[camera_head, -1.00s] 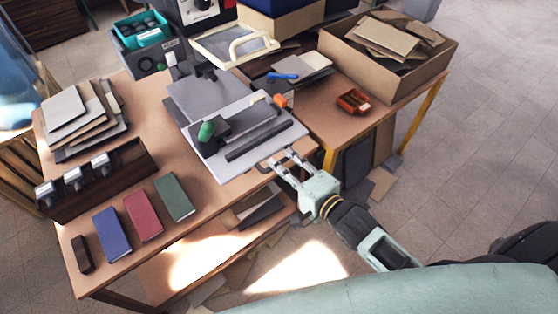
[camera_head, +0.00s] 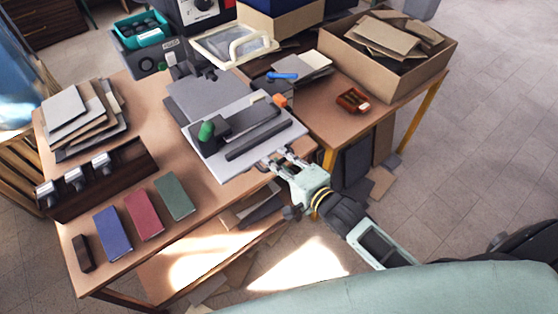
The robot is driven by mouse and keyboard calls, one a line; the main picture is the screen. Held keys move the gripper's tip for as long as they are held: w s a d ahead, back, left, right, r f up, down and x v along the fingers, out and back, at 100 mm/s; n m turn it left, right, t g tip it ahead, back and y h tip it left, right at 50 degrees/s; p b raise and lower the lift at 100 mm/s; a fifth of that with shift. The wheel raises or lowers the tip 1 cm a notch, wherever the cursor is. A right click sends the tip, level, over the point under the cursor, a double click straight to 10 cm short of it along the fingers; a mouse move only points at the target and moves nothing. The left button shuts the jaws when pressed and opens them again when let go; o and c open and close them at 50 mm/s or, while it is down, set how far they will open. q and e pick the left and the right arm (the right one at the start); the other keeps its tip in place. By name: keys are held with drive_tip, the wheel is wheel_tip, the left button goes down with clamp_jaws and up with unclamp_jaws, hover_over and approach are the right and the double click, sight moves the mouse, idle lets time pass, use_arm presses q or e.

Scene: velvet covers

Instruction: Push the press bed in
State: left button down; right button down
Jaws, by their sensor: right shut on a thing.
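The press bed (camera_head: 218,164) is a pale grey plate, pulled out toward the front edge of the table. On it sit a dark block with a green knob (camera_head: 206,131), a dark grey bar (camera_head: 258,139) and an orange piece (camera_head: 280,100). The press (camera_head: 200,92) is the grey body behind it. My right gripper (camera_head: 276,161) is at the bed's front edge, shut on the bed's handle, which the fingers mostly hide. My left gripper is not in view.
Blue, red and green covers (camera_head: 143,214) lie at the front left, by a dark rack (camera_head: 95,180) of stamps. Stacked boards (camera_head: 80,115) lie behind them. A cardboard box (camera_head: 390,50) of boards and a small red tray (camera_head: 353,100) stand right.

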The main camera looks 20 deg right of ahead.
sight(263, 139)
drive_tip(key=shift+w, duration=0.15)
idle(0.3)
drive_tip(key=r+b+x, duration=0.1)
drive_tip(key=x, duration=0.4)
drive_tip(key=r+b+x, duration=0.1)
drive_tip(key=x, duration=0.4)
drive_tip(key=r+b+x, duration=0.1)
drive_tip(key=x, duration=0.5)
drive_tip(key=shift+w+a+r+b, duration=0.1)
drive_tip(key=shift+w+r+b, duration=0.1)
drive_tip(key=shift+w+b, duration=0.15)
drive_tip(key=shift+w+a+r, duration=0.15)
drive_tip(key=shift+w+a, duration=0.1)
drive_tip(key=shift+w, duration=0.45)
drive_tip(key=c, duration=2)
unclamp_jaws()
drive_tip(key=shift+o, duration=0.9)
drive_tip(key=shift+s, duration=0.15)
drive_tip(key=v, duration=1.1)
drive_tip(key=shift+s+d, duration=0.2)
drive_tip(key=shift+s, duration=0.2)
